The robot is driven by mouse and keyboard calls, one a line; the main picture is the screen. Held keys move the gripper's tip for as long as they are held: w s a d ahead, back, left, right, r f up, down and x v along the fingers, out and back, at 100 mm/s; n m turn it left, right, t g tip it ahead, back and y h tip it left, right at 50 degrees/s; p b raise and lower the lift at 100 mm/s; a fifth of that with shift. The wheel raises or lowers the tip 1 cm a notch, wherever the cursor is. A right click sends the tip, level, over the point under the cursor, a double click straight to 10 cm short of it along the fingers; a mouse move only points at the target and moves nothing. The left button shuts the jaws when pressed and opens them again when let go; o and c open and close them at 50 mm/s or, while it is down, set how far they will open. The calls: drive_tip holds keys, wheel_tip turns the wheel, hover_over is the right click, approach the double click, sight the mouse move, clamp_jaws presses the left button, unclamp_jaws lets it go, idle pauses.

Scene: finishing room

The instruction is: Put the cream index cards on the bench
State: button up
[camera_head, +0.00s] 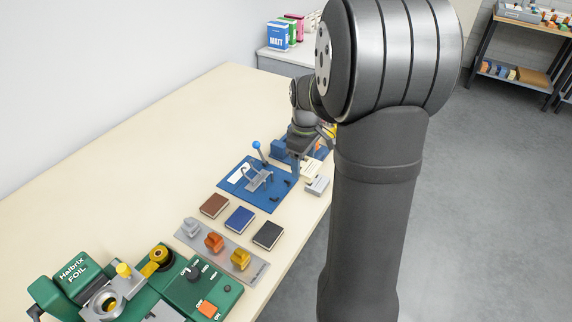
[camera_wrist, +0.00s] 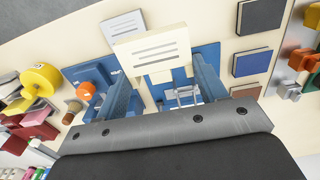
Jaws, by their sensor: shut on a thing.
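The cream index cards (camera_wrist: 152,48), a pale block with grey printed lines, sit between the two blue fingers of my gripper (camera_wrist: 164,78) in the wrist view. My gripper is shut on them. They are above the pale bench (camera_wrist: 205,22), near its edge. In the head view the cream cards (camera_head: 310,169) show partly beside my gripper, and my arm hides much of that area. The bench (camera_head: 130,135) runs along the wall there.
A whiter lined stack (camera_wrist: 122,24) lies close by; it also shows in the head view (camera_head: 317,186). A blue jig (camera_head: 262,190) with a lever, three small books (camera_head: 240,219), a tray of coloured pieces (camera_head: 215,250) and a green foil machine (camera_head: 150,290) occupy the bench. Its back left is clear.

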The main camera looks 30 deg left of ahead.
drive_tip(key=s+d, duration=0.2)
drive_tip(key=d, duration=1)
hover_over(299, 204)
wheel_tip(299, 204, down, 6)
drive_tip(key=shift+f, duration=2.25)
drive_tip(key=o, duration=0.5)
drive_tip(key=shift+f, duration=0.15)
drive_tip(key=shift+o, duration=0.9)
